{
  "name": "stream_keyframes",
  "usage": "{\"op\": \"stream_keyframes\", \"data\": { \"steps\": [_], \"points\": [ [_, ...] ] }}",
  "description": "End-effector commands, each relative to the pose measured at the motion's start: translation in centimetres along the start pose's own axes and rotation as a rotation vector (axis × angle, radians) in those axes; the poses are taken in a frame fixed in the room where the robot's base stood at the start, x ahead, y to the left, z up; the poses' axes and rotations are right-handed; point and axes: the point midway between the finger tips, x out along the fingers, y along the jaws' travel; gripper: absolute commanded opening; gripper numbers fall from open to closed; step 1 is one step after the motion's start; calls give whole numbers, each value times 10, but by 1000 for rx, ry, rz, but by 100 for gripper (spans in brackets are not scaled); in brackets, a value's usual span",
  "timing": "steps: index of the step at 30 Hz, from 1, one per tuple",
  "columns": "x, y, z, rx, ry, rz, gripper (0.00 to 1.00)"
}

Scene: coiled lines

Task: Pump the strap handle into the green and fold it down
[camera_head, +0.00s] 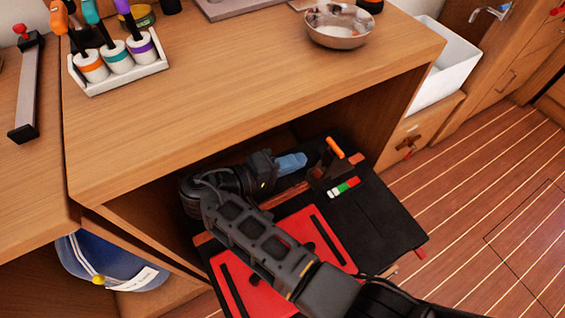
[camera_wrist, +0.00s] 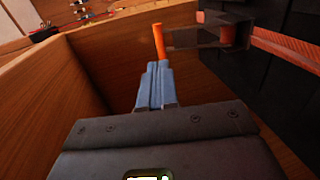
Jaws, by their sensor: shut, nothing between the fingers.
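The strap handle has an orange grip (camera_head: 335,148) that stands up at a tilt above a dark ratchet body (camera_head: 325,178) on the black case. A small strip with red, white and green parts (camera_head: 344,187) lies beside the ratchet; a pointer on it is too small to tell. My gripper (camera_head: 304,160) is inside the cabinet opening, left of the grip, with its blue fingers shut and empty. In the wrist view, the fingertips (camera_wrist: 154,66) line up just below the orange grip (camera_wrist: 159,41). Whether they touch it I cannot tell. The orange strap (camera_wrist: 285,44) runs right from the ratchet.
The wooden cabinet top (camera_head: 230,120) overhangs my arm, and a side wall (camera_wrist: 60,110) stands close left of the fingers. A red panel (camera_head: 310,235) lies under my arm. A metal bowl (camera_head: 338,27) and a bottle tray (camera_head: 122,68) stand on top. The floor at right is clear.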

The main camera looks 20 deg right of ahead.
Motion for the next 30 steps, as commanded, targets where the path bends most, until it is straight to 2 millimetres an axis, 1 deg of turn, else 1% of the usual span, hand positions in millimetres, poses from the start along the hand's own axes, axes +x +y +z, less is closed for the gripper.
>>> {"op": "stream_keyframes", "data": {
  "steps": [1,6,9,13,18,30],
  "points": [
    [11,0,0,0,-2,0,0],
    [44,0,0,1,-2,0,0],
    [59,0,0,1,-2,-1,0],
    [74,0,0,1,-1,0,0],
    [82,0,0,1,1,0,0],
    [83,1,0,1,1,-3,0]
  ]
}}
